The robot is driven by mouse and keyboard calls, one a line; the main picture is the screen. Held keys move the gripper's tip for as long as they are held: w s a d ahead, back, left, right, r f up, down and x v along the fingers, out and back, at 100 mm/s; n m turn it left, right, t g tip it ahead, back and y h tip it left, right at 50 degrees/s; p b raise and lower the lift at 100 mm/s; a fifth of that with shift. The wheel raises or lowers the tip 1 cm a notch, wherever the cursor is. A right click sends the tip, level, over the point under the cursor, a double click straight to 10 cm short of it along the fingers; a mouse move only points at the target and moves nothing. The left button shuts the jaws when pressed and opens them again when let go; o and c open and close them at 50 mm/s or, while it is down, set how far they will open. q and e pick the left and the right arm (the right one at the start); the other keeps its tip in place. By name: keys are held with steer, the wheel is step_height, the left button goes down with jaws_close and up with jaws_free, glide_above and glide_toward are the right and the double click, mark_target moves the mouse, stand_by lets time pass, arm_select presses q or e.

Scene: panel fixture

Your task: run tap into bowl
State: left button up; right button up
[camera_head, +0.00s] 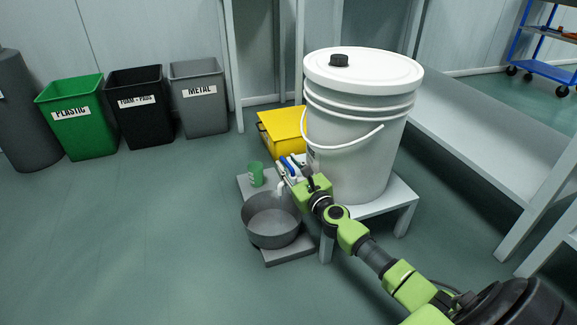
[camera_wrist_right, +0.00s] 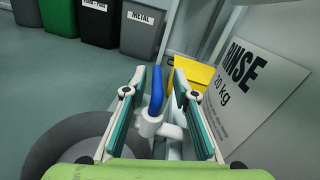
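A white bucket (camera_head: 345,150) with a lid stands on a grey stool. My right gripper (camera_head: 296,170) is at the tap. In the right wrist view its two fingers (camera_wrist_right: 160,95) stand apart on either side of the blue lever (camera_wrist_right: 157,88), with gaps beside it. The white tap body (camera_wrist_right: 150,124) lies lower between them. The bowl (camera_wrist_right: 65,145) shows at lower left, partly hidden. I cannot tell whether water runs. My left gripper is out of view.
A yellow bin (camera_head: 283,132) is behind the bucket. Green, black and grey bins line the left wall. A long bench (camera_head: 490,140) stands at right. The floor at left is clear.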

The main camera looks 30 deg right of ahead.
steer(key=shift+a, duration=0.1)
steer(key=s+a, duration=0.1)
steer(key=s, duration=1.1)
steer(key=shift+a, duration=0.1)
